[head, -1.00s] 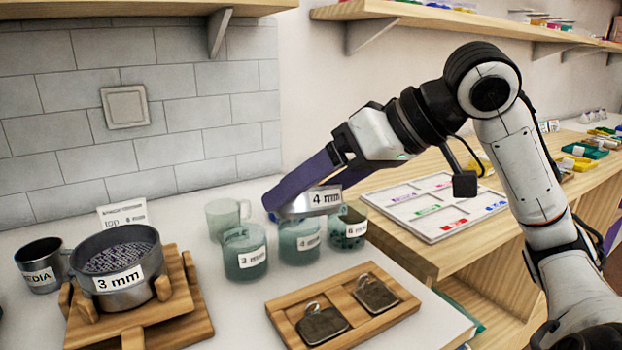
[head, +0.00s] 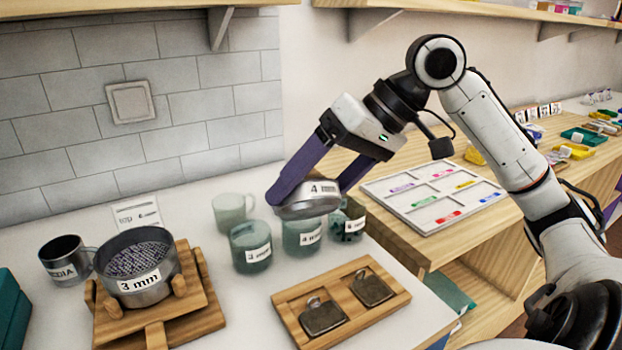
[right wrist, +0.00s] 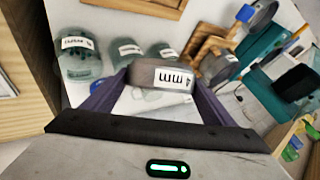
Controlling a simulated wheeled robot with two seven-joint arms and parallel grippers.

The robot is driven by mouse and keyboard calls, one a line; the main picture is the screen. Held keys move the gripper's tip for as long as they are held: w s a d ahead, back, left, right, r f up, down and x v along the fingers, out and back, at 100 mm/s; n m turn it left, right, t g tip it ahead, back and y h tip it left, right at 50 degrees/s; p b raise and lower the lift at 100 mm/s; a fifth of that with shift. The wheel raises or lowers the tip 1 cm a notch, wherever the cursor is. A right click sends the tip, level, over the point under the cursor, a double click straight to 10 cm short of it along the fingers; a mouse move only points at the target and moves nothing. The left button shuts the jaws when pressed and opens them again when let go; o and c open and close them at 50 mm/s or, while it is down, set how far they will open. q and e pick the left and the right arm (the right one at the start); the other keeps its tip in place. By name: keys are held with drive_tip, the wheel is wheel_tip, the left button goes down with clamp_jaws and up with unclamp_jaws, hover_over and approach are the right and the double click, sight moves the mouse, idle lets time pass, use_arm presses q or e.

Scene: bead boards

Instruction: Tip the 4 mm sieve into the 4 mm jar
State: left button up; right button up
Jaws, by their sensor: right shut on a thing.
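My right gripper (head: 318,193) is shut on the 4 mm sieve (head: 306,206), a grey metal ring with a white "4 mm" label. It holds the sieve right over the mouth of the 4 mm jar (head: 301,240), a greenish see-through jar with a white label. The sieve's inside is hidden, and I cannot tell whether it touches the jar's rim. In the right wrist view the sieve (right wrist: 147,74) sits between the two purple fingers, its label upside down. My left gripper is not in view.
The 3 mm jar (head: 250,256) and a jar with dark beads (head: 349,229) flank the 4 mm jar closely. A clear mug (head: 231,212) stands behind. The 3 mm sieve (head: 157,290), with beads, rests on a wooden stand (head: 205,318). A wooden tray (head: 371,328) lies in front.

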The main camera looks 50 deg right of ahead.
drive_tip(key=shift+w+d+r+m+g+y+p, duration=0.25)
drive_tip(key=shift+g+p, duration=0.35)
drive_tip(key=shift+p, duration=0.9)
drive_tip(key=shift+w+y+p, duration=0.1)
drive_tip(key=shift+y+p, duration=0.15)
drive_tip(key=shift+p, duration=0.4)
drive_tip(key=shift+f+g, duration=0.15)
drive_tip(key=shift+g, duration=0.15)
drive_tip(key=shift+w+p, duration=0.1)
drive_tip(key=shift+p, duration=0.2)
